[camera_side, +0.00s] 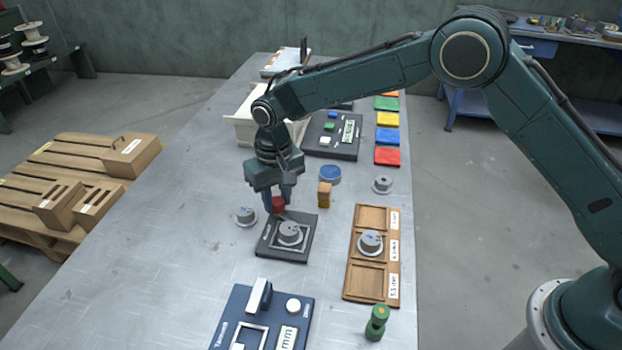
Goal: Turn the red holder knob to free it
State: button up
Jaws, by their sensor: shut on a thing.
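The red holder knob (279,204) stands at the back edge of a dark square holder (286,255). My gripper (278,203) points down over it and is shut on the knob, with its fingers on either side. A grey spool (290,234) sits on the holder inside a light frame, just in front of the knob. The knob's lower part and how far it is turned are hard to make out.
Loose grey spools (246,217) (382,184) stand left and right. A wooden tray (365,292) holds another spool. A blue device (226,335), a green peg (376,323), a wooden block (324,194) and a blue disc (330,174) are nearby. The table's left side is clear.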

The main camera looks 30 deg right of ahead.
aim_at(277, 199)
jog(key=shift+r+n, duration=0.1)
jog(key=shift+n, duration=3.3)
jog(key=o, duration=1)
jog(key=shift+c, duration=0.2)
notch_tip(277, 199, up, 14)
jog(key=shift+w+d, duration=0.1)
